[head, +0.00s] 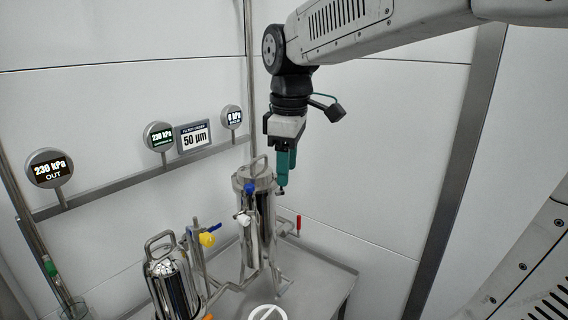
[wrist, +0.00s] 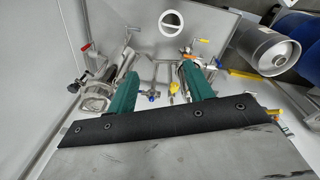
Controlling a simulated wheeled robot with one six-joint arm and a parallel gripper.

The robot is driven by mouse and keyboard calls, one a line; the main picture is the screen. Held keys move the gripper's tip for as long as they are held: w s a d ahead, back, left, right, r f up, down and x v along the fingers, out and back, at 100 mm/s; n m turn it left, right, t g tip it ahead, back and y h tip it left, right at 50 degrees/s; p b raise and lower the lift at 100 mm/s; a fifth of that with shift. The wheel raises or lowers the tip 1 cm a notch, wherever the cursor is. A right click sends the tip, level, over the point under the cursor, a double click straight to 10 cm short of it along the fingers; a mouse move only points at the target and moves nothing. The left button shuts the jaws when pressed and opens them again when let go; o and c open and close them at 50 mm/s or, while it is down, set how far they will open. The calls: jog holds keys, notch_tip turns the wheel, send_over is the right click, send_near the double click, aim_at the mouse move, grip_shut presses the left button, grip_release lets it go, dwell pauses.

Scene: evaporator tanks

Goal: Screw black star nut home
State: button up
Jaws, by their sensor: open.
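My gripper (head: 284,180) has green fingers pointing down beside the lid of the taller steel filter tank (head: 248,240). In the wrist view its two fingers (wrist: 163,78) stand wide apart, with nothing held between them. A small dark knob (head: 281,191) shows right at the fingertips, at the right of the tank's lid; it may be the black star nut, but its shape is too small to tell. In the wrist view a small black knob (wrist: 72,88) lies left of the fingers, near a steel tank top (wrist: 97,98). I cannot tell whether the fingers touch anything.
A shorter steel tank (head: 172,280) with a handle stands at the lower left. Blue and yellow valve handles (head: 207,239) and a red lever (head: 298,224) stick out nearby. Gauges (head: 50,168) line a wall rail. Large drums (wrist: 262,48) show at the right in the wrist view.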

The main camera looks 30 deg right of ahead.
jog(key=w+d+f+n, duration=0.2)
jog(key=w+d+n, duration=0.3)
jog(key=w, duration=0.4)
jog(key=w+d+f+n, duration=0.2)
jog(key=w+d+n, duration=0.3)
jog(key=w, duration=0.5)
jog(key=w+d+f+n, duration=0.2)
jog(key=w+d+n, duration=0.3)
jog(key=w, duration=0.5)
jog(key=shift+d+f+g, duration=0.2)
jog(key=shift+d, duration=0.3)
jog(key=shift+d+f+g, duration=0.15)
jog(key=shift+d+g, duration=0.05)
jog(key=shift+d, duration=0.3)
jog(key=shift+w+d+f, duration=0.15)
jog(key=shift+f, duration=0.15)
notch_tip(320, 180, down, 7)
jog(key=shift+f, duration=0.2)
jog(key=c, duration=1)
